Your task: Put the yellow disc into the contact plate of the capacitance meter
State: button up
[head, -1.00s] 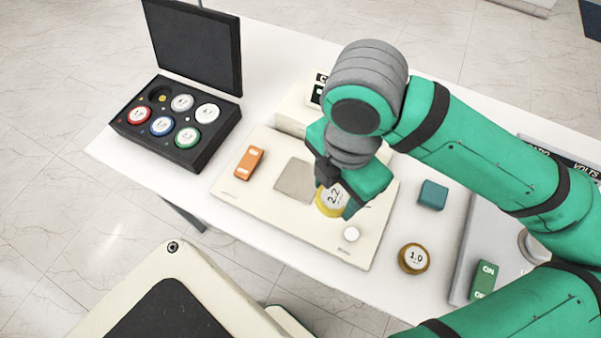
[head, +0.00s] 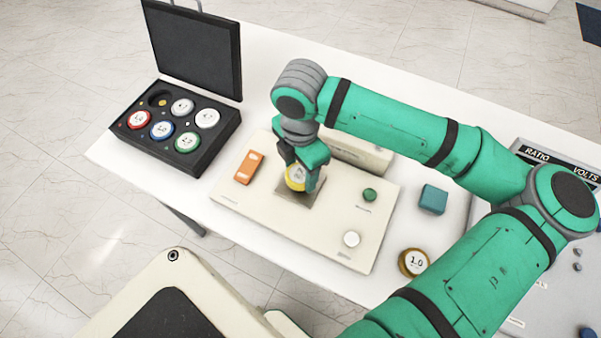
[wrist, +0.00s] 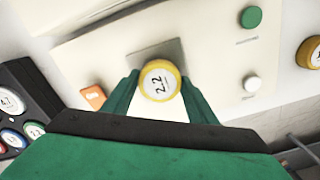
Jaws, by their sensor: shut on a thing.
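The yellow disc (head: 296,178), with a white face marked 2.2 in the wrist view (wrist: 160,80), is held between the fingers of my gripper (head: 303,176). My gripper is shut on it, with a green finger on each side in the wrist view. The disc appears over the square grey contact plate (head: 304,199) of the cream capacitance meter (head: 290,228). The plate's far part also shows behind the disc in the wrist view (wrist: 156,50). I cannot tell whether the disc touches the plate.
An orange switch (head: 248,168) is left of the plate. A green button (head: 370,195) and a white knob (head: 352,239) are to its right. An open black case (head: 215,137) holds several discs. A 1.0 disc (head: 413,262) and teal block (head: 433,199) lie right of the meter.

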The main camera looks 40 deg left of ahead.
aim_at(301, 173)
jog(key=shift+f, duration=0.95)
jog(key=shift+f, duration=0.2)
jog(key=o, duration=1.3)
jog(key=shift+c, duration=0.2)
jog(key=shift+d+r, duration=0.1)
notch_tip(301, 173, up, 12)
jog(key=shift+w, duration=0.1)
